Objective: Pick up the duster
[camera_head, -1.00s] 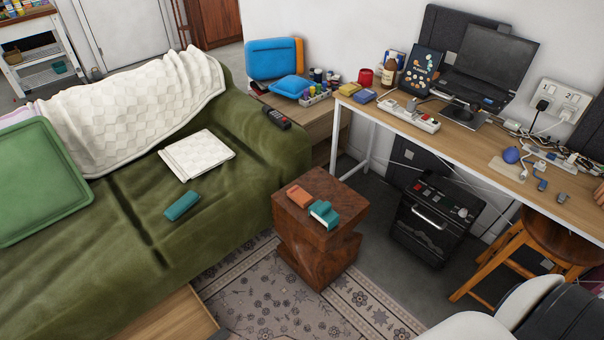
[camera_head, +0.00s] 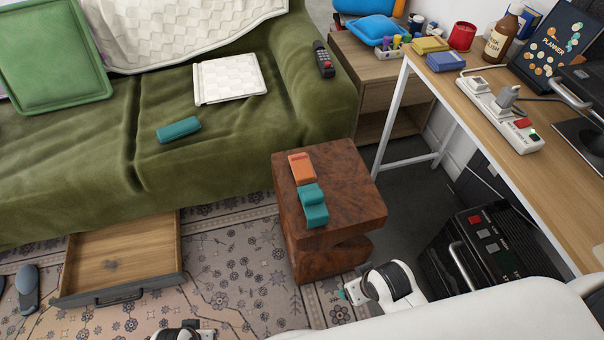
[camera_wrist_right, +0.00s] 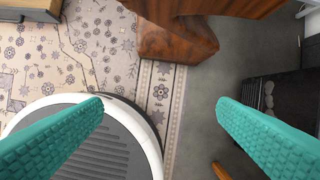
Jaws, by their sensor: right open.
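No label marks the duster, and I cannot tell which block it is. An orange block (camera_head: 302,167) and a teal block (camera_head: 313,205) lie end to end on the brown wooden side table (camera_head: 345,185). Another teal block (camera_head: 178,130) lies on the sofa seat. My right gripper (camera_head: 352,291) is low in front of the side table, below its top. In the right wrist view it (camera_wrist_right: 160,105) is open and empty, with teal pads wide apart over the floor.
The green sofa (camera_head: 90,185) is behind, with an open wooden drawer (camera_head: 120,255) below it. The desk (camera_head: 490,130) with a power strip (camera_head: 503,115) is at right, a black box (camera_head: 490,245) beneath. Patterned rug (camera_head: 230,270) lies clear left of the side table.

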